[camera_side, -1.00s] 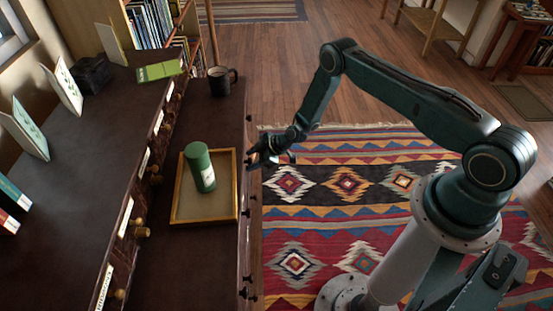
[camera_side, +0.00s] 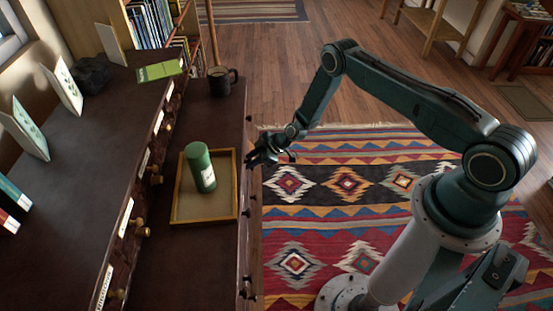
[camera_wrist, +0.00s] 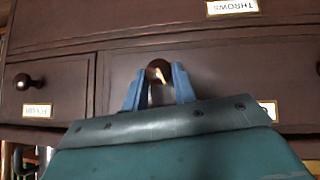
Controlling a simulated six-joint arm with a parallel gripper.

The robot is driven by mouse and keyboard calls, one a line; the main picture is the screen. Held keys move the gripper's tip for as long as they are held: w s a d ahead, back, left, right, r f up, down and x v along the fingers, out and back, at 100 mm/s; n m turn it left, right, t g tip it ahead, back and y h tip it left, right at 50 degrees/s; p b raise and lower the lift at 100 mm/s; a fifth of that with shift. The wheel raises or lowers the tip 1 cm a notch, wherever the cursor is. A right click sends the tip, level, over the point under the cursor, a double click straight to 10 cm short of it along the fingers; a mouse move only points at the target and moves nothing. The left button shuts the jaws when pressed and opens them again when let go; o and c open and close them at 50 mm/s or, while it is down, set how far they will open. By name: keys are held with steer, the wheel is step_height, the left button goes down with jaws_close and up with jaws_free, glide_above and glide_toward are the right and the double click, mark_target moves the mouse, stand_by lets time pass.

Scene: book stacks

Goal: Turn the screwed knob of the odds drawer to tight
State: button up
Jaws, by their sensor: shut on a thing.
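My gripper (camera_side: 251,161) is at the front of the dark lower cabinet in the side view. In the wrist view, its two blue fingers (camera_wrist: 158,86) stand on either side of a round, dark, shiny knob (camera_wrist: 158,70) and are shut on it. The knob sits on a dark wooden drawer front (camera_wrist: 215,66). A brass-framed label (camera_wrist: 268,110) at the right of that front is partly hidden by my gripper, and I cannot read it. In the side view the held knob is hidden behind my gripper.
On the cabinet top are a wooden tray (camera_side: 204,220), a green canister (camera_side: 200,168) and a dark mug (camera_side: 219,82). A patterned rug (camera_side: 330,215) covers the floor.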

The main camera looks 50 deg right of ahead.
steer(key=shift+w+d+m+g+y, duration=0.15)
steer(key=shift+m+g+y, duration=0.4)
steer(key=shift+g+y, duration=0.2)
steer(key=shift+w+d+m+g+y, duration=0.1)
steer(key=shift+d+m+g+y, duration=0.05)
steer(key=shift+m+g+y, duration=0.5)
steer(key=o, duration=1)
steer(key=v, duration=1.3)
steer(key=shift+d+r, duration=0.2)
steer(key=shift+d, duration=0.2)
